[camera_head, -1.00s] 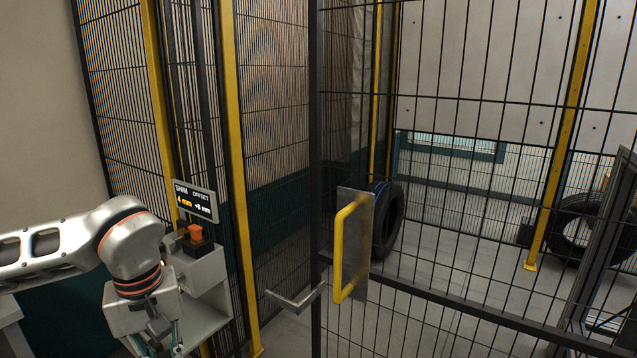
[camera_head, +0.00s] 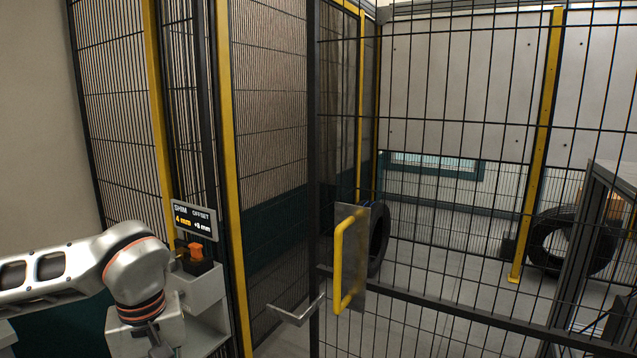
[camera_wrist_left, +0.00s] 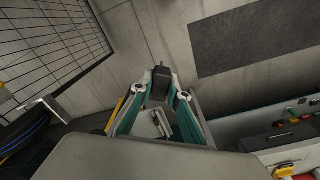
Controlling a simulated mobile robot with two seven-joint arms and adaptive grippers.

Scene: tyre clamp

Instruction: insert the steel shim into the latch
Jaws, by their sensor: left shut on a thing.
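My left arm (camera_head: 140,285) comes in from the left in the head view. Its gripper is mostly cut off by the bottom edge there. In the left wrist view my left gripper (camera_wrist_left: 160,94) has its fingertips closed on a dark block-shaped thing (camera_wrist_left: 161,80). I cannot tell whether this is the steel shim. An orange-topped black block (camera_head: 195,254) sits on a grey housing (camera_head: 205,287) beside a yellow post, just right of my left wrist. I cannot tell whether this is the latch. My right gripper is not in view.
A sign (camera_head: 195,219) reads SHIM 4 mm, OFFSET +8 mm. A mesh gate has a yellow handle (camera_head: 338,268) on a metal plate and a grey bracket (camera_head: 298,311). Tyres (camera_head: 570,243) stand behind the mesh. A dark mat (camera_wrist_left: 250,40) lies on the floor.

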